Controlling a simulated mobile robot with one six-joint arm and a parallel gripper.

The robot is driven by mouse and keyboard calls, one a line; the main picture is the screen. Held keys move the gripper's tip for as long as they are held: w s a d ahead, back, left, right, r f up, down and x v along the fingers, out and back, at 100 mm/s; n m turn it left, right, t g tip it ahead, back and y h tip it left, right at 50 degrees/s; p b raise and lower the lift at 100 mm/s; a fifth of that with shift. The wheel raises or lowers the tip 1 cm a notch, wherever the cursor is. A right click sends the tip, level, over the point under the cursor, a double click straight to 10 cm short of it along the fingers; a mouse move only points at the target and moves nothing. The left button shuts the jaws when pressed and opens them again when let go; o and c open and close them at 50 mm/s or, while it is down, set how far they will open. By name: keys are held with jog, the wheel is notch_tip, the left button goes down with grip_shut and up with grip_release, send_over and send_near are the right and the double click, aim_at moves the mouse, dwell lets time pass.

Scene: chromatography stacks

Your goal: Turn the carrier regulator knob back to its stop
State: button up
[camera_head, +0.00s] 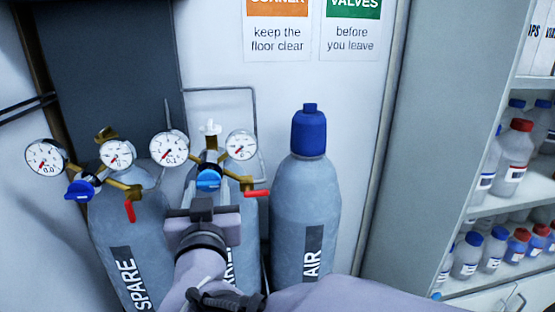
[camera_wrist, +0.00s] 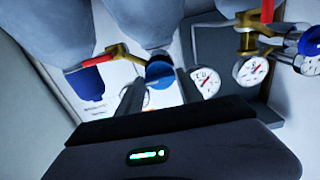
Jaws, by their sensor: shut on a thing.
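The carrier regulator knob (camera_head: 208,180) is blue and sits on the brass regulator of the middle cylinder (camera_head: 250,215), whose label is mostly hidden behind my arm. My gripper (camera_head: 206,194) reaches up to the knob from below and in front. In the wrist view the knob (camera_wrist: 160,70) lies between the tips of my two dark fingers (camera_wrist: 160,84), which are shut on it. The regulator's left gauge (camera_head: 168,148) and right gauge (camera_head: 241,145) both show red needles; their readings are too small to be sure of.
The SPARE cylinder (camera_head: 120,235) at left has its own gauges, blue knob (camera_head: 80,190) and red lever (camera_head: 130,211). A red lever (camera_head: 257,193) sticks out right of the carrier knob. The capped AIR cylinder (camera_head: 305,210) stands close on the right, with bottle shelves (camera_head: 490,208) beyond.

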dwell(0.4)
jog(key=o, duration=1.4)
jog(key=v, duration=1.7)
jog(key=shift+s, duration=0.2)
